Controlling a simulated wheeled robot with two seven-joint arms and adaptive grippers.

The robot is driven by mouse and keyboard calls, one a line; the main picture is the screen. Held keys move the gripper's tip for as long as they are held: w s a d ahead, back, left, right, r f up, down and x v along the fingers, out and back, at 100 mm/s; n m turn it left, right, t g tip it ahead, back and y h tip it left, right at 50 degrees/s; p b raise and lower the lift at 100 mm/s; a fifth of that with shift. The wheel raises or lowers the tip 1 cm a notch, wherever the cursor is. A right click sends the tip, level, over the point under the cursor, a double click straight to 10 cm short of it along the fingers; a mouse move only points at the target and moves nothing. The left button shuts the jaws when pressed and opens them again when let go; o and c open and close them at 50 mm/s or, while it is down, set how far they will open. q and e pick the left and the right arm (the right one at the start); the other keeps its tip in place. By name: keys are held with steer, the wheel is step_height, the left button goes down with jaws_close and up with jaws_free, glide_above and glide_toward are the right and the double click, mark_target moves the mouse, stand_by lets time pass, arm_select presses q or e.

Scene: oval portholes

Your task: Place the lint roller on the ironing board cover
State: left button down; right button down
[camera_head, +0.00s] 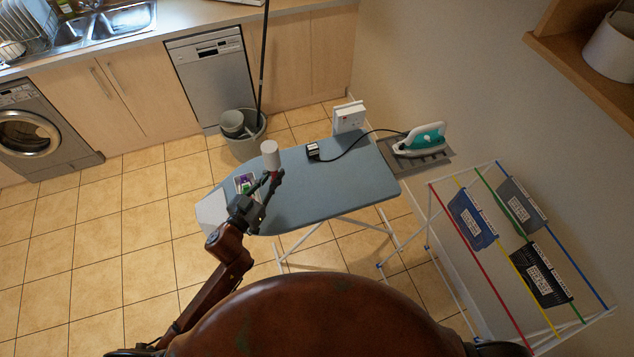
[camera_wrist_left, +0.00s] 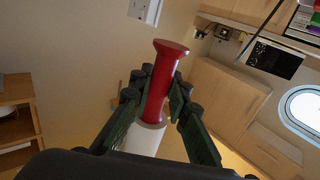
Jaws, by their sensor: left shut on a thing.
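The lint roller has a white roll (camera_head: 270,153) and a red handle, which shows large in the left wrist view (camera_wrist_left: 162,80). My left gripper (camera_head: 272,182) is shut on the red handle, with a finger on each side of it. In the head view the roller is upright with the white roll at the top, in front of the board's far edge. The ironing board cover (camera_head: 345,190) is blue-grey and mostly bare. I cannot tell the roller's height over it. My right gripper is not in view.
A small tray with purple and green items (camera_head: 245,180) is at the board's left part, beside my left arm. A dark small object (camera_head: 313,151) with a cable lies near the far edge. A teal iron (camera_head: 420,140) rests at the right end. A drying rack (camera_head: 480,250) stands right.

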arm_select(q)
steer(key=d+f, duration=0.3)
steer(key=d, duration=0.1)
steer(key=w+d+f+b, duration=0.1)
steer(key=d+f, duration=0.2)
steer(key=d, duration=0.1)
steer(key=d+f+b, duration=0.1)
steer(key=d+f, duration=0.2)
steer(key=d, duration=0.1)
steer(key=shift+w, duration=0.2)
steer(key=shift+d+f+b, duration=0.2)
steer(key=shift+f+b, duration=0.35)
steer(key=shift+f, duration=1.05)
steer(key=shift+f, duration=0.15)
steer(key=c, duration=1.8)
jaws_free()
steer(key=shift+c, duration=0.2)
